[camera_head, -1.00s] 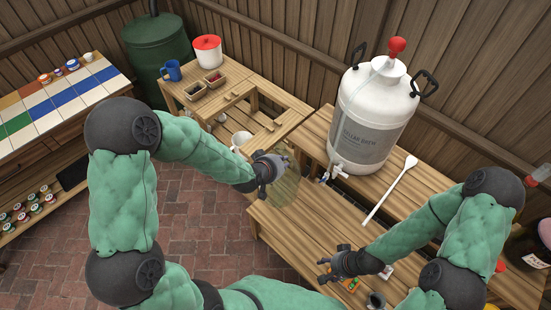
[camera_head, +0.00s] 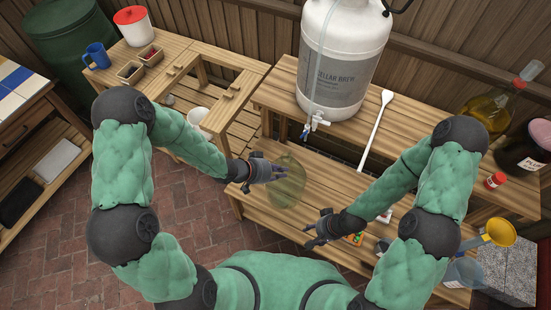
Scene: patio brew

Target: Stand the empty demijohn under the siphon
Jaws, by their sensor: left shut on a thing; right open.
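The empty demijohn (camera_head: 287,184) is clear, faintly yellow-green glass, and it shows over the lower wooden bench, in front of the raised shelf. My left gripper (camera_head: 276,172) is shut on it at its upper left side. I cannot tell whether its base touches the bench. The siphon, a clear tube (camera_head: 314,85) with a tap (camera_head: 316,121) at its foot, hangs on the front of the white brew vessel (camera_head: 340,65). The tap is above and to the right of the demijohn. My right gripper (camera_head: 312,237) is open and empty over the bench's front part.
A white paddle (camera_head: 376,130) lies on the raised shelf right of the vessel. A full yellow demijohn (camera_head: 488,105), a dark jar (camera_head: 520,150) and a yellow funnel (camera_head: 499,233) are at the right. Small packets (camera_head: 354,238) lie near my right gripper.

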